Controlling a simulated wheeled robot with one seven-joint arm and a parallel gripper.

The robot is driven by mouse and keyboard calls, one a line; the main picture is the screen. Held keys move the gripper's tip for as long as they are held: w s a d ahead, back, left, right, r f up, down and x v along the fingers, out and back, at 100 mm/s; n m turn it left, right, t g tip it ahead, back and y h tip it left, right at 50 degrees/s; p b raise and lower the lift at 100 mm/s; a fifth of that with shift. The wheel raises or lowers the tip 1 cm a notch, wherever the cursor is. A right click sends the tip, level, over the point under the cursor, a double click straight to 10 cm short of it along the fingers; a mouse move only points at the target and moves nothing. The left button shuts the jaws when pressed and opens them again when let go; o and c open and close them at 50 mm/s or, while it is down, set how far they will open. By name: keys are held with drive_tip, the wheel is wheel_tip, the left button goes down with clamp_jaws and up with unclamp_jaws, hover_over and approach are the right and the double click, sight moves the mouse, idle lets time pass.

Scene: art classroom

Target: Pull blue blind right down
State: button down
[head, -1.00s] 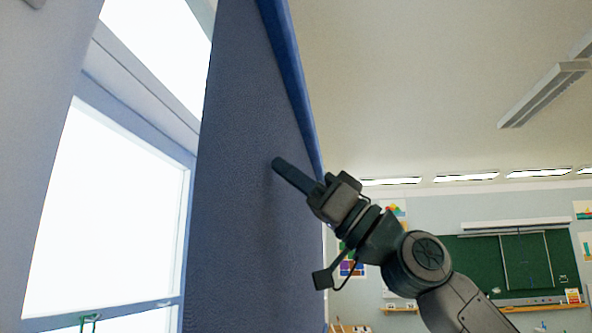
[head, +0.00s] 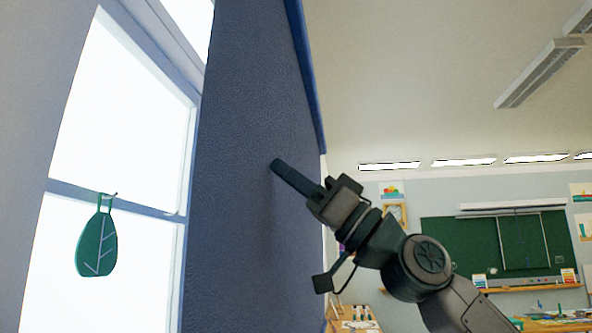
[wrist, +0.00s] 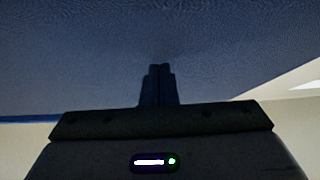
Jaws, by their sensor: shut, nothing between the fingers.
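A broad dark blue panel (head: 240,150) with a textured face and a brighter blue edge fills the middle of the head view, beside the window. I cannot tell whether it is the blue blind; no pull cord or handle shows. My gripper (head: 277,165) is shut and empty, its tip at or very close to the panel's face; I cannot tell if it touches. In the wrist view the shut fingers (wrist: 160,69) point at the blue surface (wrist: 90,60), which fills the upper part.
A bright window (head: 120,110) stands left of the panel, with a green leaf-shaped ornament (head: 97,245) hanging in it. A green chalkboard (head: 470,245) is on the far wall. Tables with art things (head: 555,322) stand at lower right. A ceiling lamp (head: 540,72) hangs at upper right.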

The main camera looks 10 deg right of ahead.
sight(267, 323)
drive_tip(key=shift+g, duration=0.3)
drive_tip(key=f+b, duration=0.6)
drive_tip(key=f, duration=0.1)
drive_tip(key=f+b, duration=0.5)
drive_tip(key=f, duration=0.2)
drive_tip(key=a+f+b, duration=0.1)
drive_tip(key=f+b, duration=0.5)
drive_tip(key=f, duration=0.1)
drive_tip(key=shift+f+b, duration=0.2)
drive_tip(key=shift+b, duration=0.1)
drive_tip(key=shift+r, duration=0.1)
drive_tip(key=r+p, duration=0.2)
drive_tip(key=r, duration=0.1)
drive_tip(key=r+p, duration=0.1)
drive_tip(key=shift+d+r, duration=0.15)
drive_tip(key=shift+d, duration=0.1)
drive_tip(key=v, duration=0.9)
drive_tip(key=shift+d+b, duration=0.2)
drive_tip(key=shift+b, duration=0.2)
drive_tip(key=c, duration=1.9)
unclamp_jaws()
drive_tip(key=shift+s+d+f, duration=0.1)
drive_tip(key=shift+d+f, duration=0.15)
drive_tip(key=o, duration=0.5)
drive_tip(key=shift+s+d, duration=0.1)
